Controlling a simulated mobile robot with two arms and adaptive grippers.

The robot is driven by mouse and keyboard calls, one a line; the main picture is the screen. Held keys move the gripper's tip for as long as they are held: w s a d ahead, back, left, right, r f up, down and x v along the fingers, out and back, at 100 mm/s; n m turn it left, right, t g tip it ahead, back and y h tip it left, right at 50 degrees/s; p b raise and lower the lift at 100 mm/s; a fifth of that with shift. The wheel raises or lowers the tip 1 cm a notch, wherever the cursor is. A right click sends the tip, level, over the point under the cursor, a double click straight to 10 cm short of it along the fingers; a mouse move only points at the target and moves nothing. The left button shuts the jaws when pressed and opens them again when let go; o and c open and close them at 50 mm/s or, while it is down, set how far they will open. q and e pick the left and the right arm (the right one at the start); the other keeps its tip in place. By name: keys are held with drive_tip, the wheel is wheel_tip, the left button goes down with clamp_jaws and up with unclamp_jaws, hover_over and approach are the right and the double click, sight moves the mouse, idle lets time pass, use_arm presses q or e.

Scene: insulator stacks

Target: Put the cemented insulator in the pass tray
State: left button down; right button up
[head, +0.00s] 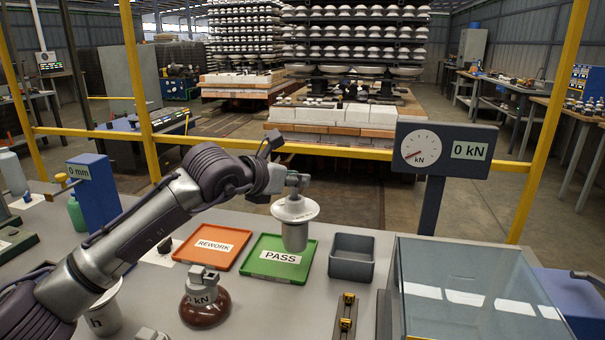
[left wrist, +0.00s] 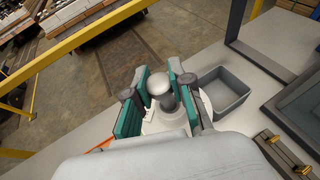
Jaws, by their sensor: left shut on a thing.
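My left gripper (head: 298,181) is shut on the white cemented insulator (head: 295,210) by its top fitting. In the left wrist view the teal-padded fingers (left wrist: 160,100) flank the insulator's grey metal cap (left wrist: 159,82). The pass tray is hidden there. My right gripper is not in view.
An orange REWORK tray (head: 213,231) lies left of the pass tray, and a grey bin (head: 352,270) stands right of it. A brown insulator (head: 204,305) stands in front. A glass-topped case (head: 480,285) and a gauge post (head: 431,205) occupy the right.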

sight(291, 197)
use_arm(q)
drive_tip(key=shift+w+a+f, duration=0.15)
drive_tip(key=shift+w+f, duration=0.1)
drive_tip(key=shift+w, duration=0.35)
drive_tip(key=shift+w+a+f, duration=0.15)
drive_tip(key=shift+w+f, duration=0.05)
drive_tip(key=shift+w, duration=0.4)
drive_tip(key=shift+f, duration=2.05)
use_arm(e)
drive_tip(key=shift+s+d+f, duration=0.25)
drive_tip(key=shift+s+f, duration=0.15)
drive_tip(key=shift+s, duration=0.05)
use_arm(q)
drive_tip(key=c, duration=1)
unclamp_jaws()
drive_tip(key=shift+f, duration=0.2)
drive_tip(key=shift+b+v, duration=0.35)
drive_tip(key=shift+v, duration=5.8)
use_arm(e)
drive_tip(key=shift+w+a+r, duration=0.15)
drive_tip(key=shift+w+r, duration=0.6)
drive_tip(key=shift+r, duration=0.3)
